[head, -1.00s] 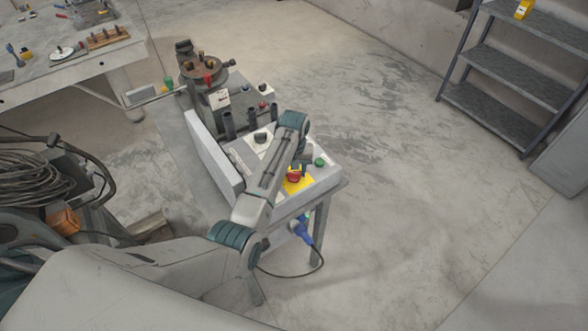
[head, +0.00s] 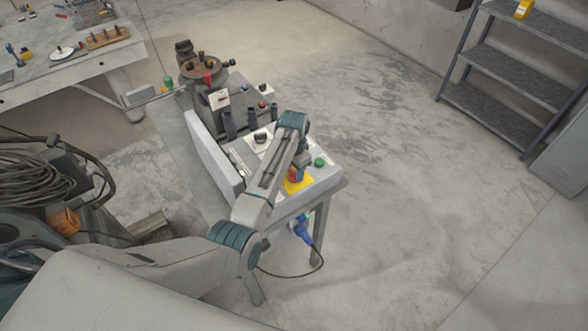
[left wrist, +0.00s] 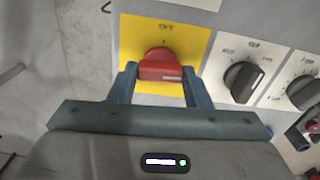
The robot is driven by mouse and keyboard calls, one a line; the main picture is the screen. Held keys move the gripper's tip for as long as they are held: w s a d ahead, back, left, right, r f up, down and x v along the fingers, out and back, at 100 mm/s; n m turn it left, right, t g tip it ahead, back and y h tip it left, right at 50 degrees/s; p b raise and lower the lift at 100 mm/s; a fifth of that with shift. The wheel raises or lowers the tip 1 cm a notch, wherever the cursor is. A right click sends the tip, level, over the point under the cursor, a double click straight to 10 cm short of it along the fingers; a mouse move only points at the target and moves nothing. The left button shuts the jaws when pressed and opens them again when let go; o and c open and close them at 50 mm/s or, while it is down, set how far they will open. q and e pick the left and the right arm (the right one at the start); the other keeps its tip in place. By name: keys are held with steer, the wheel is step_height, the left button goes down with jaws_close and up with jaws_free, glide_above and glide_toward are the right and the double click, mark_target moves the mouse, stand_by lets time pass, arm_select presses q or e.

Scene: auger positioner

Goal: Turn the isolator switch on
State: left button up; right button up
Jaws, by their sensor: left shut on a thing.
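The isolator switch is a red rotary knob (left wrist: 158,58) on a yellow plate (left wrist: 195,45). In the left wrist view "OFF" is printed above it, and its red grip bar lies roughly across the picture. My left gripper (left wrist: 160,76) is shut on the knob, one blue-grey finger at each side. In the head view the yellow plate (head: 297,186) is on the near part of the grey control box, and my left arm hides much of the knob. My right gripper is not in view.
Black selector knobs (left wrist: 241,79) sit right of the yellow plate in the left wrist view. A green button (head: 320,162) is close to my arm. The rotary positioner (head: 205,75) stands behind the box. A blue plug (head: 303,232) hangs below; floor at right is clear.

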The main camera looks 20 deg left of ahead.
mark_target(294, 172)
arm_select(q)
steer(key=shift+w+r+m, duration=0.1)
steer(key=shift+m, duration=0.4)
steer(key=o, duration=1)
step_height(294, 172, up, 11)
steer(key=b, duration=0.3)
steer(key=shift+f, duration=0.2)
